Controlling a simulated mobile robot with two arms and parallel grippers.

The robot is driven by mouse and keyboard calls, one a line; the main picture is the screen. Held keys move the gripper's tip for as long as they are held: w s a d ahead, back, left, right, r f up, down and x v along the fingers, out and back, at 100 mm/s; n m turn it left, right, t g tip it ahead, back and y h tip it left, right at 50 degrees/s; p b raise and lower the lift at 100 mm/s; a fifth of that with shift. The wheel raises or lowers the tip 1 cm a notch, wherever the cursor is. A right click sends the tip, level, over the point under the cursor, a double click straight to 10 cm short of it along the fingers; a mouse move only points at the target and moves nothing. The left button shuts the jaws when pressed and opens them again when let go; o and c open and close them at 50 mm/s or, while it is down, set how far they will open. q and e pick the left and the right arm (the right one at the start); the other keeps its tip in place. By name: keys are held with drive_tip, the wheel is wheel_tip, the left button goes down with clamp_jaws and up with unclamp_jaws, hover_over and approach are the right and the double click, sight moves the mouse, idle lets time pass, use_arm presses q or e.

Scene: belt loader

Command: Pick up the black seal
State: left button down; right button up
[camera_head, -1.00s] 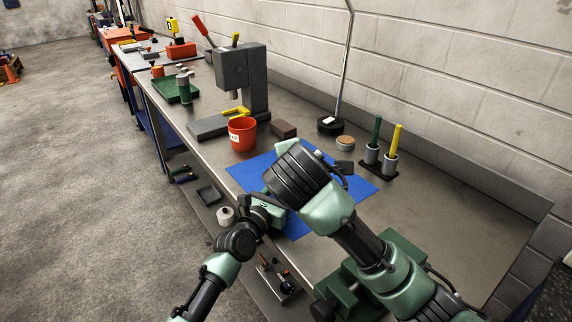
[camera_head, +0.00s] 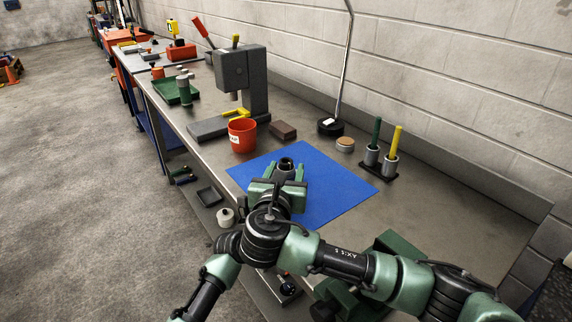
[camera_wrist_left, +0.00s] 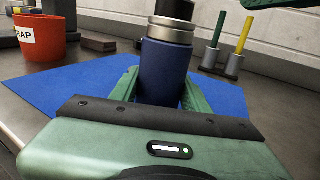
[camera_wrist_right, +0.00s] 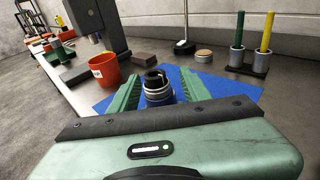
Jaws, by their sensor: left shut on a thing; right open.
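My left gripper (camera_wrist_left: 160,92) is shut on a dark blue cylinder (camera_wrist_left: 165,72) with silver metal bands, upright in the left wrist view. A black part (camera_wrist_left: 174,8), likely the black seal, sits on its top and is cut off by the frame edge. In the right wrist view a black ring (camera_wrist_right: 155,77) shows on top of the metal part. In the head view it is the small dark ring (camera_head: 286,163) over the blue mat. My right gripper (camera_head: 280,178) is open, its fingers on either side of this top end. It hides my left gripper in the head view.
The blue mat (camera_head: 335,186) lies on the steel bench. A red cup (camera_head: 242,136), a grey press (camera_head: 240,80) and a brown block (camera_head: 283,130) stand beyond it. A holder with green and yellow rods (camera_head: 379,168) and a round tan-topped piece (camera_head: 345,145) are to the right.

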sight(288, 163)
drive_tip(key=x, duration=0.5)
drive_tip(key=shift+a+f, duration=0.25)
drive_tip(key=shift+f, duration=0.1)
drive_tip(key=shift+d, duration=0.1)
clamp_jaws()
